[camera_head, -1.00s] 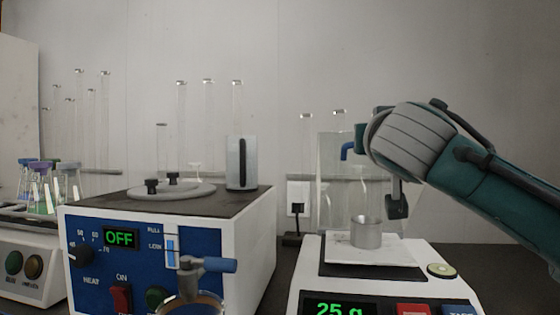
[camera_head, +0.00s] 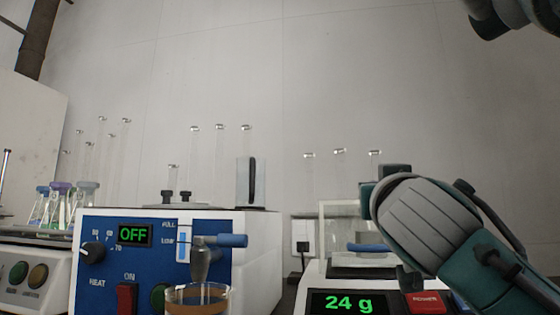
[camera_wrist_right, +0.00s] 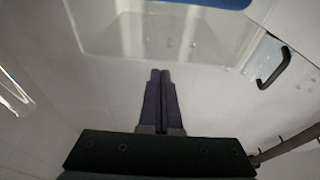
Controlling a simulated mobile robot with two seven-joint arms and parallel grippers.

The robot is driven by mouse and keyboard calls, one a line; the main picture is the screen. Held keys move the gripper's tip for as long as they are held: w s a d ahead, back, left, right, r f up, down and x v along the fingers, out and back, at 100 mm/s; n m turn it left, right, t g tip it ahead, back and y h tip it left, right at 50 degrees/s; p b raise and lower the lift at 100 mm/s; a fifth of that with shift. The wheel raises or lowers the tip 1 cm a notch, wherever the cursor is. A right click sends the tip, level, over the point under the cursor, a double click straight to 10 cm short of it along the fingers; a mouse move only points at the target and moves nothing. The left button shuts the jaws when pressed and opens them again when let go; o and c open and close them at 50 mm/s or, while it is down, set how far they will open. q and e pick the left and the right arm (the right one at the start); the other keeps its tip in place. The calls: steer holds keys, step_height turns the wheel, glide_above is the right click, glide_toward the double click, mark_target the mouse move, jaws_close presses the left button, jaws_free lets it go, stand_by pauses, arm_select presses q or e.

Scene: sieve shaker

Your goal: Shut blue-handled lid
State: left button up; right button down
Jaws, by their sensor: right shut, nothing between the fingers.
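The lid's blue handle (camera_head: 370,247) sits low at the front of the clear box on the balance (camera_head: 315,275). The clear lid panel (camera_wrist_right: 150,38) shows in the right wrist view with a strip of its blue handle (camera_wrist_right: 208,3) at the top edge. I cannot tell whether the lid is fully shut. My right gripper (camera_wrist_right: 160,72) is shut and empty, its fingertips by the panel's near edge; contact is unclear. In the head view my right wrist hides part of the box, and the fingers are not clear. My left gripper is not in view.
The balance display reads 24 g, with a red button (camera_head: 426,303) beside it. A blue-fronted heater box (camera_head: 105,270) stands left of the balance, with a blue tap lever (camera_head: 232,240) over a glass cup (camera_head: 200,297). A black handle (camera_wrist_right: 273,65) shows in the wrist view.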

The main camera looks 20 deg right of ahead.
steer(key=shift+r, duration=0.1)
stand_by(0.3)
step_height(320, 180, up, 20)
steer(key=p, duration=0.7)
steer(key=s+a+f+n+g+y+p, duration=0.3)
steer(key=s+f+y+p, duration=0.1)
steer(key=f+p, duration=0.45)
steer(key=s+a+f+n+g+y+p, duration=0.3)
steer(key=f+p, duration=0.5)
steer(key=p, duration=0.1)
steer(key=s+a+f+n+g+y+p, duration=0.1)
steer(key=s+a+g+y+p, duration=0.2)
steer(key=s+p, duration=0.65)
steer(key=s+a+f+n+g+y+p, duration=0.1)
steer(key=s+a+g+p, duration=0.35)
steer(key=s, duration=1.05)
step_height(320, 180, up, 36)
steer(key=p, duration=3.5)
steer(key=shift+w+d+p, duration=0.3)
steer(key=shift+d, duration=0.1)
